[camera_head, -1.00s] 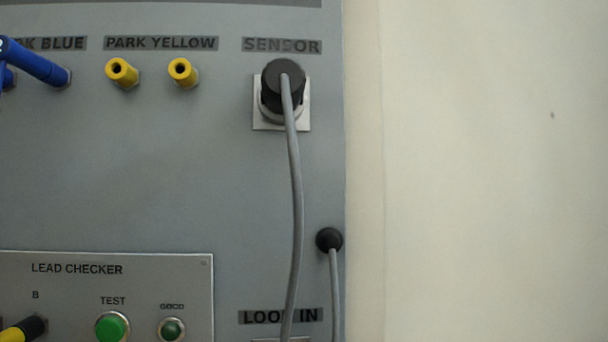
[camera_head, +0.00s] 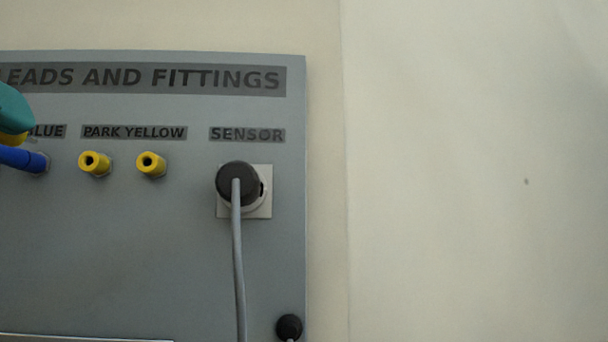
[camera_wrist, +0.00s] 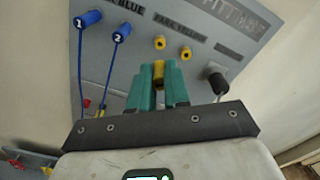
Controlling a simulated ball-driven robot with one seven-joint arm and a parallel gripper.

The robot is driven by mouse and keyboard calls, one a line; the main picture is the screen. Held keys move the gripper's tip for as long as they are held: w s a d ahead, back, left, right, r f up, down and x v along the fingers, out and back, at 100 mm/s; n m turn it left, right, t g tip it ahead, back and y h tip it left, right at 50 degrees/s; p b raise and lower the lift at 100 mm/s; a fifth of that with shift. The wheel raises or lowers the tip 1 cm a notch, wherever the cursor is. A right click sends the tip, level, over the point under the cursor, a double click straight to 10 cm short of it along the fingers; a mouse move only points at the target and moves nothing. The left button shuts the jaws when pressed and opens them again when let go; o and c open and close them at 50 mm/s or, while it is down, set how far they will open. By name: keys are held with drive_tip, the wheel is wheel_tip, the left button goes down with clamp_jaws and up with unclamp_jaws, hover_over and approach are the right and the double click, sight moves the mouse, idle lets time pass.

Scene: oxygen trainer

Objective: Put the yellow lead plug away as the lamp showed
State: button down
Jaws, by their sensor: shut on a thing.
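My gripper (camera_wrist: 158,68), with teal fingers, is shut on the yellow lead plug (camera_wrist: 158,77) in the wrist view. In the head view, part of a teal finger (camera_head: 13,108) and a bit of yellow (camera_head: 14,139) show at the left edge. Two yellow PARK YELLOW sockets, left (camera_head: 95,164) and right (camera_head: 151,165), are empty. They also show beyond my fingers in the wrist view, as the left socket (camera_wrist: 159,42) and right socket (camera_wrist: 185,54). The plug appears apart from both. The lamp is not in view.
Blue plugs 1 (camera_wrist: 91,18) and 2 (camera_wrist: 123,29) sit in the blue park row, their leads hanging down. The black sensor plug (camera_head: 237,184) with its grey cable is right of the yellow sockets. Plain wall (camera_head: 450,200) lies beyond the panel's right edge.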

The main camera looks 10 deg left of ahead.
sight(37, 140)
drive_tip(key=shift+x, duration=2.2)
drive_tip(key=shift+n+p, duration=0.3)
drive_tip(key=shift+n, duration=0.1)
drive_tip(key=shift+n, duration=0.3)
drive_tip(key=shift+x, duration=1.35)
drive_tip(key=c, duration=1)
unclamp_jaws()
